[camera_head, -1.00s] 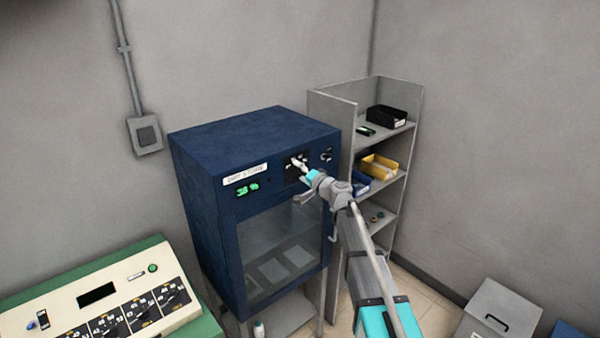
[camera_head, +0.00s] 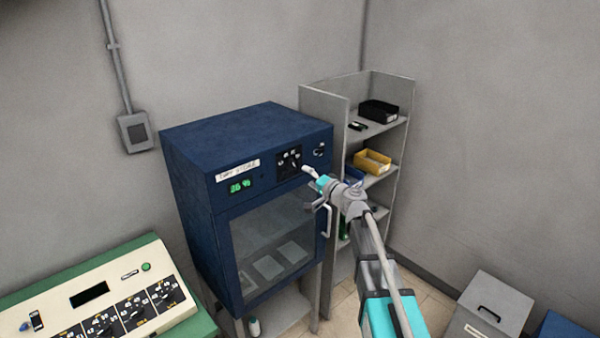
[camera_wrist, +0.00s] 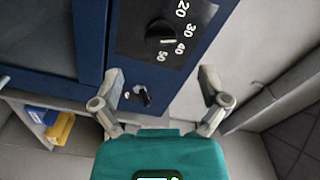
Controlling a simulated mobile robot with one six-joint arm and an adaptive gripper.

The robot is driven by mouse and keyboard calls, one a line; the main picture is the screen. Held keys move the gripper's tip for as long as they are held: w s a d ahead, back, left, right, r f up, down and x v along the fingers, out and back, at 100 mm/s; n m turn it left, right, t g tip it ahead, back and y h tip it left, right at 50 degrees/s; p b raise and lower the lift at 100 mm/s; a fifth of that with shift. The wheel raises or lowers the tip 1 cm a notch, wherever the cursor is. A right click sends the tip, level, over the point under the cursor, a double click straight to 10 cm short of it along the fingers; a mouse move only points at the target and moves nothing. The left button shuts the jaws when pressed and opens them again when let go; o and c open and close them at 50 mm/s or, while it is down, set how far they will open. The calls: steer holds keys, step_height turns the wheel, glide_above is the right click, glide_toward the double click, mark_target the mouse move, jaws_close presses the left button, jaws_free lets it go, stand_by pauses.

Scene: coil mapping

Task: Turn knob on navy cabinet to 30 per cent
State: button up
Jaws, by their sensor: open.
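The navy cabinet (camera_head: 245,140) stands in the middle of the head view. Its front bears a black dial plate with the knob (camera_head: 294,163) and a lit green display (camera_head: 240,186) whose digits are too blurred to read surely. My gripper (camera_head: 312,175) is in front of the panel, to the lower right of the knob. In the wrist view my gripper (camera_wrist: 161,82) is open and empty, apart from the knob.
A small dark switch (camera_head: 320,150) is right of the dial and shows between my fingers in the wrist view. The cabinet door handle (camera_head: 327,220) is just below my gripper. A grey shelf (camera_head: 325,93) with bins stands right; a cream control console (camera_head: 60,295) is at lower left.

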steer(key=shift+v, duration=2)
steer(key=s+d+f+n+g+h+b, duration=0.1)
steer(key=s+f+n+g+h+b, duration=0.2)
steer(key=s+f, duration=0.5)
steer(key=s+f+n+g+h+b, duration=0.1)
steer(key=s+f+n+g+b, duration=0.15)
steer(key=s+f+g, duration=0.55)
steer(key=s+d+f+g+h+b, duration=0.2)
steer(key=s+d+f+h+b, duration=0.3)
steer(key=s+d+f+h, duration=0.3)
steer(key=s+d+f, duration=0.4)
steer(key=d+f, duration=0.1)
steer(key=shift+f+m, duration=0.15)
steer(key=shift+m, duration=0.2)
